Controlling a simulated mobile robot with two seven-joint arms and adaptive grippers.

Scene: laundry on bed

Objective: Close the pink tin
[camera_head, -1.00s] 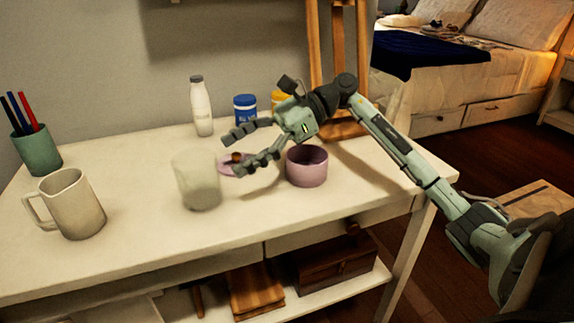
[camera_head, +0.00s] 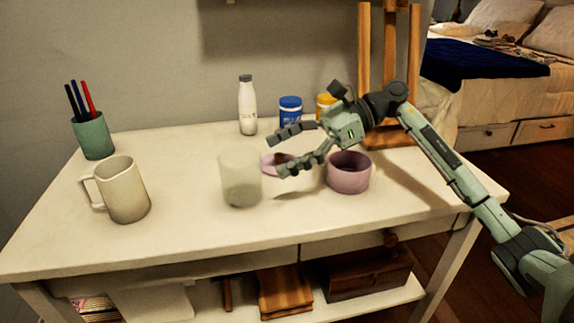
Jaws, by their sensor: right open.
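The pink tin (camera_head: 348,175) stands upright and open on the white table, its inside showing. Its pink lid (camera_head: 269,166) appears to lie on the table to the left of the tin, with a brown knob, partly hidden by a finger. My right gripper (camera_head: 278,154) is open, its fingers pointing left around or just above the lid; I cannot tell whether they touch it. The gripper's body is above and behind the tin. My left gripper is not in view.
A frosted glass (camera_head: 240,178) stands close left of the lid. A mug (camera_head: 124,190), pen cup (camera_head: 93,137), white bottle (camera_head: 247,107), blue jar (camera_head: 290,110) and yellow jar (camera_head: 325,106) stand around. A wooden easel (camera_head: 364,60) is behind. The table's (camera_head: 200,232) front is clear.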

